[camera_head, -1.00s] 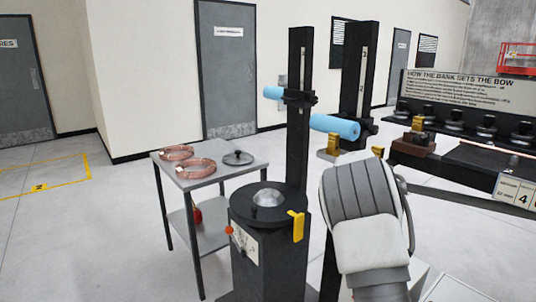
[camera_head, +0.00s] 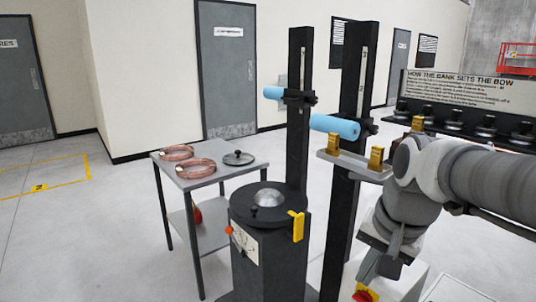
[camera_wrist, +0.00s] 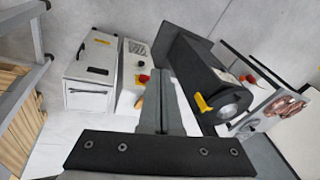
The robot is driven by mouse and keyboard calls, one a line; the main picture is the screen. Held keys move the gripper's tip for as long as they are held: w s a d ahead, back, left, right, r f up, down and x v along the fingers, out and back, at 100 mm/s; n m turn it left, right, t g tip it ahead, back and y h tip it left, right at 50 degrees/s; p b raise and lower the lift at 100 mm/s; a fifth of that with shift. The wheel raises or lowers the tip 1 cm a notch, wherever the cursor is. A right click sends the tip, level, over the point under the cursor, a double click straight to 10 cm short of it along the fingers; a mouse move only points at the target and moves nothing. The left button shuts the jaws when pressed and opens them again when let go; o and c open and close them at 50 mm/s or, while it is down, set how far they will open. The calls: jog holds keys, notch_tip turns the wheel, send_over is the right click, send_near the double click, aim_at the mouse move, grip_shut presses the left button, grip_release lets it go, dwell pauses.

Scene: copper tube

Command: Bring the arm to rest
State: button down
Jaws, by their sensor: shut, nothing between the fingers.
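My arm reaches in from the right edge of the head view and bends down at the wrist. My gripper (camera_head: 366,278) hangs low at the lower right, in front of the black posts. In the wrist view my gripper (camera_wrist: 160,78) shows as two grey fingers lying together with no gap, from a dark crossbar. Nothing is held. The fingertips appear above the floor near a white box with a red button; whether they touch anything I cannot tell.
A black pedestal (camera_head: 269,240) with a yellow lever stands left of my gripper. Two black posts (camera_head: 298,150) carry blue rollers (camera_head: 335,126). A grey table (camera_head: 213,171) holds copper coils (camera_head: 196,169). A sign board (camera_head: 470,88) stands behind my arm. Floor at left is clear.

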jog(key=s+a+f+n+t+h, duration=0.1)
jog(key=s+a+n+t, duration=0.1)
jog(key=s+n, duration=0.55)
notch_tip(320, 180, up, 14)
jog(key=s+p, duration=0.1)
jog(key=p, duration=1.3)
jog(key=shift+s+a+m+p, duration=0.15)
jog(key=shift+s+m+p, duration=0.05)
jog(key=shift+m+p, duration=0.15)
jog(key=shift+s, duration=0.1)
